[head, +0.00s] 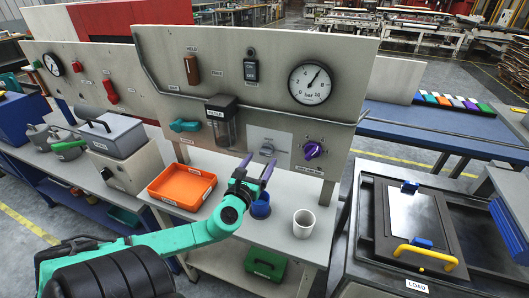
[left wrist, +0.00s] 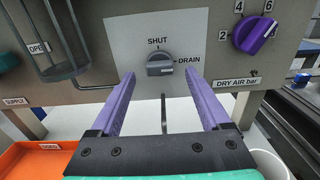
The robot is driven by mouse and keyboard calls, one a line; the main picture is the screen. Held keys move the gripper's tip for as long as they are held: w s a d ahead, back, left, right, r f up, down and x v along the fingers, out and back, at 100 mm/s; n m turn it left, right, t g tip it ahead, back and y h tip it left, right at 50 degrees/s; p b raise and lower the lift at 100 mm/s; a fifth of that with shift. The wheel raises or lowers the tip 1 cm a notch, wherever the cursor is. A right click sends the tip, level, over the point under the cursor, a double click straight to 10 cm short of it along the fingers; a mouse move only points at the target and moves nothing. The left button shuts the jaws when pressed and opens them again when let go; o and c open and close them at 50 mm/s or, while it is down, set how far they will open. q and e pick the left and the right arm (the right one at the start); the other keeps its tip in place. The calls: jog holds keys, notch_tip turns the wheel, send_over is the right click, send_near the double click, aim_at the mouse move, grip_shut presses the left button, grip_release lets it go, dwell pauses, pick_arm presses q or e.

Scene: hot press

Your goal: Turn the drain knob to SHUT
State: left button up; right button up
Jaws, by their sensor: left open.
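The grey drain knob (head: 267,149) is on a pale plate on the upright panel. In the left wrist view the drain knob (left wrist: 160,66) lies roughly level, its handle towards the DRAIN label (left wrist: 188,61) at its right; the SHUT label (left wrist: 158,41) is above it. My left gripper (head: 257,167), with purple fingers, is open in front of and slightly below the knob. In the left wrist view the open left gripper (left wrist: 160,80) has one finger on each side of the knob, apparently not touching it. My right gripper is not in view.
A purple dry air knob (head: 313,150) is right of the drain knob. A filter bowl (head: 222,125) and teal valve handle (head: 185,125) are left. Below are an orange tray (head: 158,199), blue cup (head: 261,208) and white cup (head: 303,224). A press (head: 412,215) stands right.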

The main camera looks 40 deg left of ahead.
aim_at(265, 153)
pick_arm(q)
jog(key=x, duration=0.4)
jog(key=shift+a, duration=0.1)
jog(key=shift+c, duration=1.2)
grip_shut()
